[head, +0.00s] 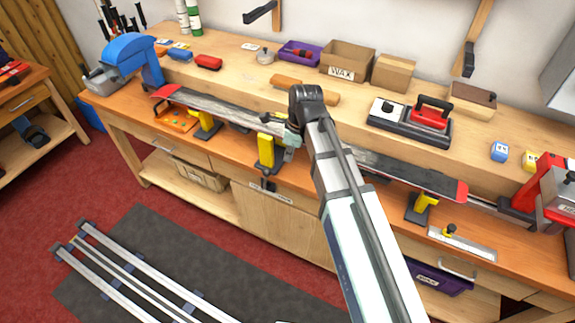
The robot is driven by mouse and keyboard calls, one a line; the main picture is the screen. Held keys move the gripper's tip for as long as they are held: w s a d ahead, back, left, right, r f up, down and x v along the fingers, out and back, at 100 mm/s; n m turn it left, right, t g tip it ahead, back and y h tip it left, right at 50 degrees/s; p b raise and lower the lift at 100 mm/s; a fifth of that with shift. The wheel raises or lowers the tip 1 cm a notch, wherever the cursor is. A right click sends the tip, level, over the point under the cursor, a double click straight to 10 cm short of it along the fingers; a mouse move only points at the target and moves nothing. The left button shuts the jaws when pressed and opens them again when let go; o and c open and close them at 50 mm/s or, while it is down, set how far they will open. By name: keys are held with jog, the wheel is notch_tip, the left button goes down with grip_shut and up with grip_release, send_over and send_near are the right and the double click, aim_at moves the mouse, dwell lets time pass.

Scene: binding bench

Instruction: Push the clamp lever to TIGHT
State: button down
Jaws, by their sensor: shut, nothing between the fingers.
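A long dark ski (215,108) with red tips lies along the bench across yellow clamp stands. The middle yellow clamp (266,150) stands at the bench's front edge, under the ski. A small dark handle (268,185) hangs below it, above a pale label strip (268,196); I cannot read the strip or tell whether this handle is the clamp lever. My gripper (291,137) is small here, shut and empty, close to the right of the middle clamp's top. Whether it touches the clamp or ski cannot be told. My forearm hides part of the ski.
A red machine (555,195) stands at the bench's right end, a blue one (130,48) at the left. A wax box (347,62), cartons and a red-handled iron (432,112) stand on the raised back shelf. Pale rails (130,280) lie on the grey mat in front.

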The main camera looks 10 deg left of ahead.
jog(key=shift+d+r, duration=0.1)
jog(key=shift+r, duration=1.45)
jog(key=shift+d, duration=0.1)
